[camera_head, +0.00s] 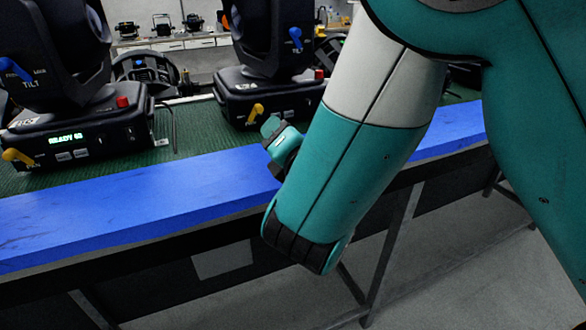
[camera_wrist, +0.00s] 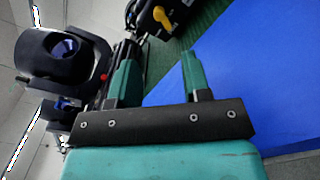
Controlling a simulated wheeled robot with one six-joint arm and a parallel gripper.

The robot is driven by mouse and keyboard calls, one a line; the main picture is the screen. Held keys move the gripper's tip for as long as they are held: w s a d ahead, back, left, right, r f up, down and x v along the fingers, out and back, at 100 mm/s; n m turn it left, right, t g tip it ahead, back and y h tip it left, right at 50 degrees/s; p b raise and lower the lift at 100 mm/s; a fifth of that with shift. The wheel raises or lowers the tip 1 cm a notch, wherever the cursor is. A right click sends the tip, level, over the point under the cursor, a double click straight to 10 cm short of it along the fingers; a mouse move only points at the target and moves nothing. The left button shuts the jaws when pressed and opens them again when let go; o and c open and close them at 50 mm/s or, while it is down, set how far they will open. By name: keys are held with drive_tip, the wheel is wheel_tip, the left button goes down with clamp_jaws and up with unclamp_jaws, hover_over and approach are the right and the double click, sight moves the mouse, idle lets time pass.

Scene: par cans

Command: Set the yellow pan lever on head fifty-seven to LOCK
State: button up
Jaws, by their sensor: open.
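Two black moving heads stand on the bench in the head view. The left head (camera_head: 80,130) has a green display that seems to read READY 60, and a yellow lever (camera_head: 19,157) low on its base. The middle head (camera_head: 262,92) has a yellow lever (camera_head: 256,112) on its base front; I cannot read its number. My gripper (camera_head: 275,132) is partly hidden behind my arm, just right of and below that lever. In the wrist view my gripper (camera_wrist: 158,68) is open and empty. A yellow lever (camera_wrist: 163,16) on a black base shows beyond the fingers, apart from them.
Blue levers sit on the yokes of the left head (camera_head: 15,69) and middle head (camera_head: 295,38). Red buttons (camera_head: 122,102) are on the bases. A blue padded edge (camera_head: 130,200) runs along the green bench top (camera_head: 195,135). Another lamp head (camera_wrist: 62,60) is left in the wrist view.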

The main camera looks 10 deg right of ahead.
drive_tip(key=b+v, duration=0.1)
drive_tip(key=v, duration=0.4)
drive_tip(key=shift+b, duration=0.4)
